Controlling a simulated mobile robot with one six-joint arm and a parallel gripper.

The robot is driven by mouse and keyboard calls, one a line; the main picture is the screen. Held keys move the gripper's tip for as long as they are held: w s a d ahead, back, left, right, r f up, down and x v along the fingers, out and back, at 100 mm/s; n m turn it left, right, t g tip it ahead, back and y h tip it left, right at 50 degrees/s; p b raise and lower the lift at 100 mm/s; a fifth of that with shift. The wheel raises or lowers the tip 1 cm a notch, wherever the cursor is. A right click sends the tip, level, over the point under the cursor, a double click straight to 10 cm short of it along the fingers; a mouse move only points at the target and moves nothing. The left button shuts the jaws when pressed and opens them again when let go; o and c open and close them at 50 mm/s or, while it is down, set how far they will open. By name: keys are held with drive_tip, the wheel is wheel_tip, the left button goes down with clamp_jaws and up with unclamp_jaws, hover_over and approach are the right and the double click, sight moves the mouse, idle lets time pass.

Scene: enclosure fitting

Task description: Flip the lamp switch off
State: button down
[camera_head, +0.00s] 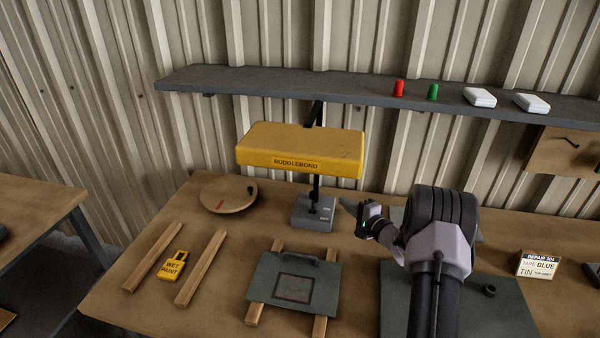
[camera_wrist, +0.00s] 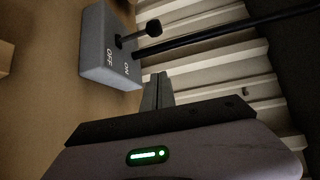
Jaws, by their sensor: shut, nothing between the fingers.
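The lamp (camera_head: 300,150) has a wide yellow shade marked RUDDLEBOND on a dark stem. Its grey base (camera_head: 313,215) stands on the workbench, and the base also shows in the wrist view (camera_wrist: 100,45) with the words OFF and ON. A black switch lever with a round knob (camera_wrist: 153,28) sticks out of the base; I cannot tell which word it leans to. My gripper (camera_head: 347,206) is shut and empty, just right of the base. In the wrist view its fingers (camera_wrist: 156,88) are close to the ON side, apparently apart from the lever.
The shade overhangs the base, and a dark stem (camera_wrist: 215,32) rises beside the lever. A round wooden disc (camera_head: 228,195) lies left of the base. A grey plate with a handle (camera_head: 293,285) rests on wooden strips in front. A shelf (camera_head: 260,84) runs along the wall.

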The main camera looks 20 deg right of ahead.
sight(313, 201)
drive_tip(key=w+b, duration=0.1)
drive_tip(key=w, duration=0.1)
drive_tip(key=w+a+b, duration=0.1)
drive_tip(key=w, duration=0.2)
drive_tip(key=w+b, duration=0.1)
drive_tip(key=w, duration=0.1)
drive_tip(key=shift+w+a+f, duration=0.15)
drive_tip(key=shift+a+f, duration=0.05)
drive_tip(key=shift+f, duration=0.15)
drive_tip(key=a, duration=0.2)
drive_tip(key=a+b, duration=0.1)
drive_tip(key=shift+s+r, duration=0.25)
drive_tip(key=shift+r, duration=0.05)
drive_tip(key=shift+s+a+r, duration=0.1)
drive_tip(key=shift+s+a, duration=0.15)
drive_tip(key=shift+a, duration=0.05)
